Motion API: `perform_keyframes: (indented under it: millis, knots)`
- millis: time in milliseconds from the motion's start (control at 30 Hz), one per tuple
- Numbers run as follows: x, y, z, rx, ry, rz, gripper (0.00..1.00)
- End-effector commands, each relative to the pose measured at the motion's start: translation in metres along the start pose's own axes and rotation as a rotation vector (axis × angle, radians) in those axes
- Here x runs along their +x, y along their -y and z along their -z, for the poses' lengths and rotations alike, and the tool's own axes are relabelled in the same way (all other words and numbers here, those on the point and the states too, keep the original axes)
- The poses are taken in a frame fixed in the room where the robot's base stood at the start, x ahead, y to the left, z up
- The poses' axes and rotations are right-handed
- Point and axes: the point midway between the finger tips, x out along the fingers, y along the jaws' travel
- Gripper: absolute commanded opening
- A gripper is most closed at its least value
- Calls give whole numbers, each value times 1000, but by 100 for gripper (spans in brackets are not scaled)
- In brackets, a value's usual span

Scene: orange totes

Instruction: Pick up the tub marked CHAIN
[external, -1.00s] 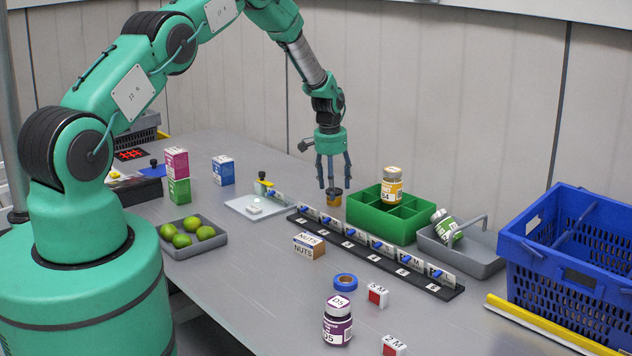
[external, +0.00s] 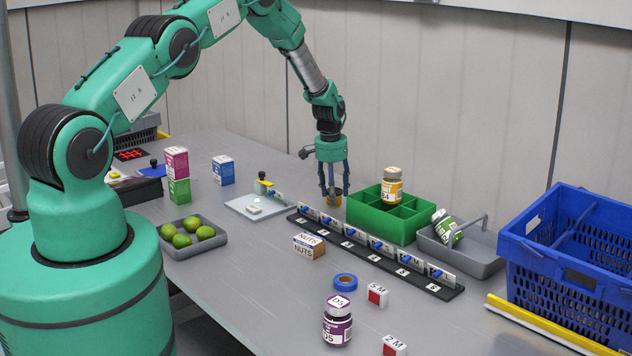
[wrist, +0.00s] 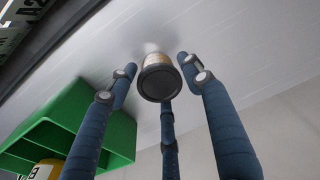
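A small orange-yellow tub (external: 334,200) with a dark lid stands on the table left of the green divided bin; its label is not readable here. In the wrist view the tub (wrist: 158,80) shows its round dark lid and pale side. My three-fingered gripper (external: 334,190) points down over it, with the fingertips around the tub's upper part. In the wrist view the fingers of my gripper (wrist: 157,66) are spread around the tub, and I see no clear grip on it. The fingers partly hide the tub in the external view.
The green bin (external: 405,232) with a yellow-labelled jar (external: 389,187) stands close right of the tub. A black strip (external: 375,256) of numbered labels lies in front. A pale board (external: 240,207) lies to the left. The wall is behind.

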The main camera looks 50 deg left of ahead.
Motion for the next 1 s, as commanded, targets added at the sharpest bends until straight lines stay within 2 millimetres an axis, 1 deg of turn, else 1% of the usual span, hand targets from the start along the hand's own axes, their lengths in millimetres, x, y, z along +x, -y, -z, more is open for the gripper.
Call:
perform_keyframes:
  millis: [33, 133, 400, 567, 767, 1000]
  knots:
    - [0, 0, 0, 0, 0, 0, 35]
    - [0, 0, 0, 0, 0, 0, 15]
    - [-1, 0, 0, 0, 0, 0, 14]
    - [-5, 0, 1, 0, -1, 0, 14]
    - [-21, 0, 4, 0, -2, 0, 14]
    - [-54, 0, 8, 0, -3, 0, 14]
